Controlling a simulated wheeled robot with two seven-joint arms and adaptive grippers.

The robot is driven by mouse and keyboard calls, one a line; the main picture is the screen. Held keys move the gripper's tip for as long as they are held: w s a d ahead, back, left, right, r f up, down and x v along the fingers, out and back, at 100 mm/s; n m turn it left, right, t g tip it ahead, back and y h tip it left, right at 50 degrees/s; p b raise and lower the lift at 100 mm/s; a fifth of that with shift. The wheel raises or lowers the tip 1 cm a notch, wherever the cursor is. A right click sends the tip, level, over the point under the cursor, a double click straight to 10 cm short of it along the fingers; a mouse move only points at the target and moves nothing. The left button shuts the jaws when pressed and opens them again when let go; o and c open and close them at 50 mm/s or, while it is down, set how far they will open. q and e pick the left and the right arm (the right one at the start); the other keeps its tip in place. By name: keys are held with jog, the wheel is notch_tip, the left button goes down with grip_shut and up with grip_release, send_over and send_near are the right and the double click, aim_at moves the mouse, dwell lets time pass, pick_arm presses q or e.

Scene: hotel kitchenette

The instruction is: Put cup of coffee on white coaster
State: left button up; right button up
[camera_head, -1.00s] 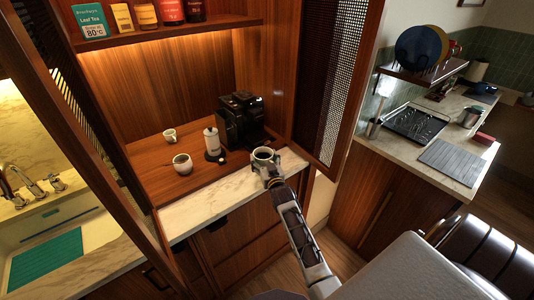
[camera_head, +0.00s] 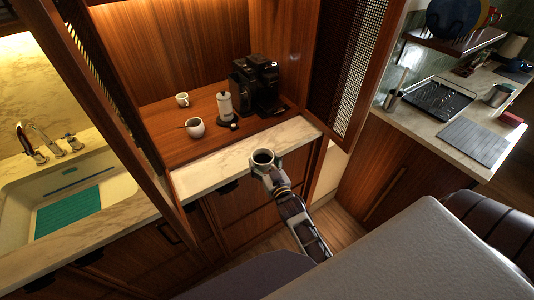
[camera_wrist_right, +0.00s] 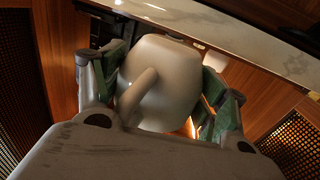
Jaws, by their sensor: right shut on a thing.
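A white cup of dark coffee (camera_head: 263,158) is held upright by my right gripper (camera_head: 265,168), just in front of the marble front edge of the coffee counter. In the right wrist view the cup (camera_wrist_right: 160,85) sits between the two fingers of the gripper (camera_wrist_right: 160,95), with its handle pointing toward the camera. The fingers press on both sides of it. No white coaster can be made out in these views. My left gripper is not in view.
A black coffee machine (camera_head: 256,85), a white canister (camera_head: 225,105), a bowl-like white cup (camera_head: 195,127) and a small white cup (camera_head: 182,99) stand on the wooden counter. A grey tabletop (camera_head: 400,250) is at the lower right.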

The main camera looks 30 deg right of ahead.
jog(key=s+a+y, duration=0.1)
jog(key=s+a, duration=0.3)
jog(key=s, duration=0.1)
jog(key=shift+a+f, duration=0.2)
jog(key=shift+f, duration=0.05)
jog(key=shift+s+d, duration=0.1)
dwell(0.3)
